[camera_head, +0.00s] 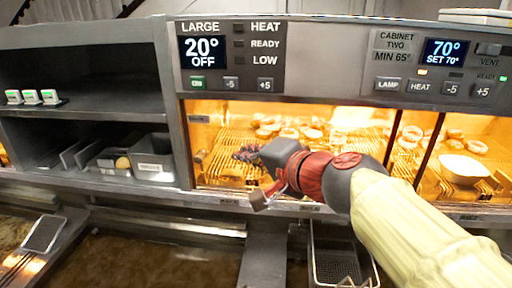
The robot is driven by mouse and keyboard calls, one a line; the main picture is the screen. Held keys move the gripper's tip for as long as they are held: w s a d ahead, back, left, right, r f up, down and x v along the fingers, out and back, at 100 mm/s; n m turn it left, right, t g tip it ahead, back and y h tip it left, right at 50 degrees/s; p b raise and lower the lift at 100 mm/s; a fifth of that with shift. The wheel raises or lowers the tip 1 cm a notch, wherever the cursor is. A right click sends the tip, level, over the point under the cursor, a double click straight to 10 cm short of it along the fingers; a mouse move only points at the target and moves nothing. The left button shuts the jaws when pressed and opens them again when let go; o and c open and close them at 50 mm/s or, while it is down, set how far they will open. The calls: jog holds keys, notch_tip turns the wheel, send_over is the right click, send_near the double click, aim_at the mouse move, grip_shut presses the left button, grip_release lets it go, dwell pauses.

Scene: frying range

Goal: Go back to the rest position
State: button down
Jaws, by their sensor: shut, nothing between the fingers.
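My arm reaches in from the lower right, with a cream sleeve and red and grey joints. My gripper (246,153) is at its far end, pointing left, in front of or inside the lit opening of the warming cabinet (221,140). I cannot tell how deep it reaches. It is shut and holds nothing. A small grey part hangs below the red wrist.
Ring-shaped food pieces (312,133) lie on wire racks in the cabinet. A white bowl (462,169) stands at right. A fry basket (337,266) hangs below the ledge over the fryer vats. Dark shelves (80,118) with metal bins (153,158) are at left.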

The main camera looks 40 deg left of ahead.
jog(key=shift+d, duration=0.15)
jog(key=w+d+f+t+h, duration=0.1)
jog(key=w+d+f+h, duration=0.15)
jog(key=d, duration=0.65)
jog(key=w+d+f+t+h, duration=0.1)
jog(key=d+f, duration=0.3)
jog(key=d, duration=0.6)
jog(key=w+d+f+t+h, duration=0.1)
jog(key=w+d+f+h, duration=0.15)
jog(key=d, duration=0.65)
jog(key=s+d+f+h, duration=0.2)
jog(key=s+d+f, duration=0.1)
jog(key=d, duration=0.6)
jog(key=s+d+f+m+h, duration=0.1)
jog(key=s+d+f+h, duration=0.2)
jog(key=d+f, duration=0.3)
jog(key=s+d+f+h, duration=0.2)
jog(key=s+d+f, duration=0.2)
jog(key=d, duration=0.9)
jog(key=shift+s+d+f+g+h, duration=0.3)
jog(key=shift+s+f+h, duration=0.1)
jog(key=shift+f, duration=0.1)
